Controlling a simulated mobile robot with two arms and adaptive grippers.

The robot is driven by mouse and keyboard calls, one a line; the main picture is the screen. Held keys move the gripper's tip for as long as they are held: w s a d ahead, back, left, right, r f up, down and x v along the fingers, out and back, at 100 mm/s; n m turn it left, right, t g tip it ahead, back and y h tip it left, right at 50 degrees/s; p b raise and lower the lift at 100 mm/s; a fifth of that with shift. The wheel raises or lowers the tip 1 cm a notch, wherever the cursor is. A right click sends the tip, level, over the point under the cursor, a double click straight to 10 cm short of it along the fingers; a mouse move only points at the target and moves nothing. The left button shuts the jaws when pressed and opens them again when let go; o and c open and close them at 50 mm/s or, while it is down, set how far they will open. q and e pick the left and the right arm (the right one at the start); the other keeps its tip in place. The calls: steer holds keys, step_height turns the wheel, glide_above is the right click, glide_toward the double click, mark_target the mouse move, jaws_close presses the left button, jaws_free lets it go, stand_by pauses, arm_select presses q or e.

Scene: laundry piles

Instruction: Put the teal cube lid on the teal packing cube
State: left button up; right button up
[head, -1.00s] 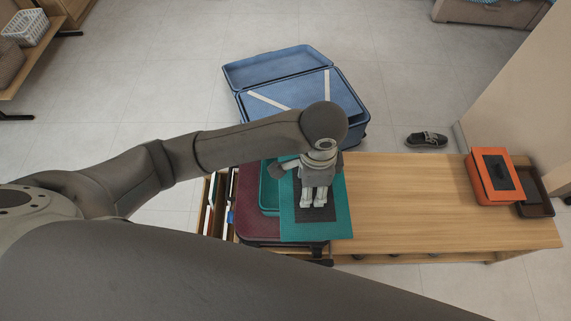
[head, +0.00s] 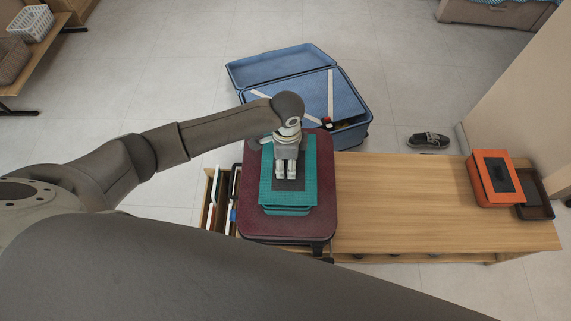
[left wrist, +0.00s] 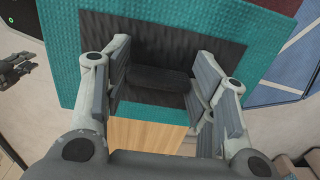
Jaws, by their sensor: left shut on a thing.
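The teal cube lid (head: 308,180), a flat teal square with a dark centre panel, lies over the teal packing cube (head: 287,211). Only a front strip of the cube shows below the lid. I cannot tell whether they touch. My left gripper (head: 286,178) points down at the lid's middle. In the left wrist view, its fingers (left wrist: 160,85) are shut on the dark handle of the lid (left wrist: 158,78). A dark gripper-like shape at that view's left edge seems to be my right gripper (left wrist: 18,68); its jaws are unclear.
The cube stands on a maroon suitcase (head: 326,200) at the left of the wooden bench (head: 400,200). An open blue suitcase (head: 350,100) lies behind. An orange box (head: 480,165) and dark tray (head: 537,200) sit at right. The bench's middle is clear.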

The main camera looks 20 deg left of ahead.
mark_target(286, 165)
arm_select(q)
steer(key=shift+w+a+f, duration=0.1)
steer(key=shift+a+f, duration=0.05)
steer(key=shift+f, duration=1.65)
steer(key=shift+f, duration=0.55)
steer(key=o, duration=0.9)
steer(key=shift+r, duration=0.1)
